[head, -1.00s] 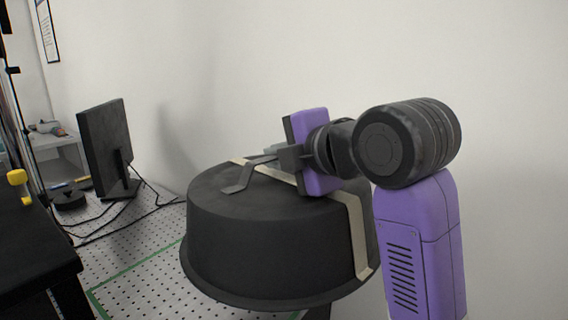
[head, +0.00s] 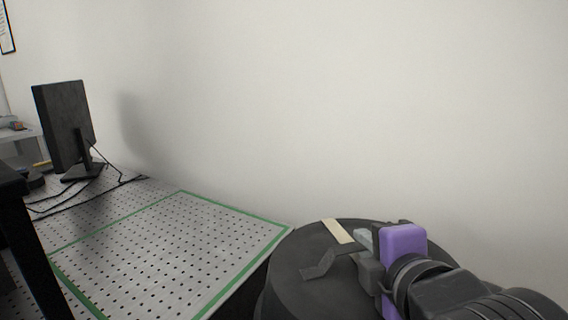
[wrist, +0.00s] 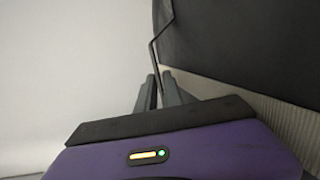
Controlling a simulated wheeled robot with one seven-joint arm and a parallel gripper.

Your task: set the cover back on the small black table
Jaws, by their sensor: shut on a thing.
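The cover (head: 295,275) is a large round black lid with a tan tape strip and a bent dark handle on top. It is at the bottom right of the head view, its lower part cut off by the picture edge. My gripper (head: 368,262) is shut on the handle. In the wrist view, the fingers (wrist: 158,92) close around the thin handle bar, and the cover (wrist: 245,40) fills the upper right. A black table (head: 12,183) shows in part at the left edge; I cannot tell if it is the small one. What lies under the cover is hidden.
A perforated metal tabletop (head: 170,245) lies left of the cover, with an empty area outlined in green tape. A black monitor (head: 64,125) and loose cables stand at its far left. A pale wall (head: 330,110) runs behind everything.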

